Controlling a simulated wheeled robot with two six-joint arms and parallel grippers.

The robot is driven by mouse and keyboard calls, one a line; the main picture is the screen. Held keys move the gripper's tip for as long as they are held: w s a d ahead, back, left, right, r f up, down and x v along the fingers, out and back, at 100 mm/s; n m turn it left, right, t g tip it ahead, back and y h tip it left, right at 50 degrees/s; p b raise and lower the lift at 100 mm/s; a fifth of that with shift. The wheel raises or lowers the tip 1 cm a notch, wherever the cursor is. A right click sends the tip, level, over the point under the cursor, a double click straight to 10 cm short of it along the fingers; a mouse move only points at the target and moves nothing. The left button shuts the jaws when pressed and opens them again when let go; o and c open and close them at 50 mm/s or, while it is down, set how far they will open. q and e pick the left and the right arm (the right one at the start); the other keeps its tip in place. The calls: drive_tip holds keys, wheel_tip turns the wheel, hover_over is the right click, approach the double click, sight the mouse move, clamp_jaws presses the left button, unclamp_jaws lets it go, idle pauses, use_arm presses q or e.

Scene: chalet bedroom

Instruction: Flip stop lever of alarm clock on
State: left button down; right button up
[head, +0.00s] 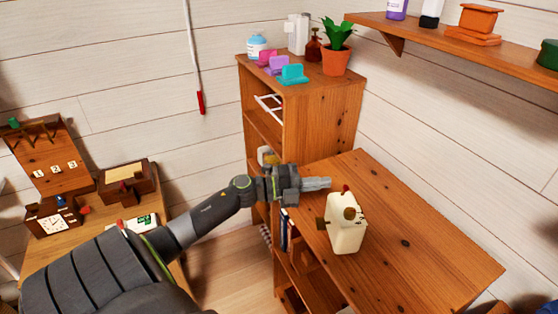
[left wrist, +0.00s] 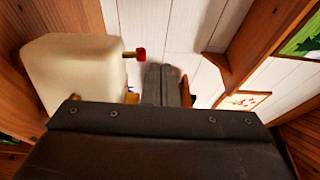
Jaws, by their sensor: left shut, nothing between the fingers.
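A cream, box-like body, which I take to be the alarm clock (head: 346,236), stands upright on the wooden cabinet top. It has brown knobs on it and a small red-tipped lever (head: 346,188) at its top. In the left wrist view the cream clock body (left wrist: 75,70) is at the left, and the red tip (left wrist: 140,54) sticks out on a brass-coloured stem. My left gripper (head: 328,183) is shut and empty, above and just left of the clock top. Its fingers (left wrist: 162,85) show right of the red tip, seemingly apart from it. My right gripper is out of view.
The cabinet top (head: 430,245) is clear right of the clock. A taller shelf (head: 330,95) with a potted plant (head: 337,50) and bottles stands behind. A wall shelf (head: 455,38) hangs upper right. A desk with a brown clock (head: 50,218) is at left.

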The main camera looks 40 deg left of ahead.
use_arm(q)
drive_tip(key=s+a+r+b, duration=0.2)
drive_tip(key=s+a+r, duration=0.1)
drive_tip(key=s+a, duration=0.3)
drive_tip(key=shift+s, duration=0.85)
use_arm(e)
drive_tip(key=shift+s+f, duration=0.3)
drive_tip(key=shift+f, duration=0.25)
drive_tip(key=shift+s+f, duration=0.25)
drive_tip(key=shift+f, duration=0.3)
use_arm(q)
drive_tip(key=shift+a, duration=0.1)
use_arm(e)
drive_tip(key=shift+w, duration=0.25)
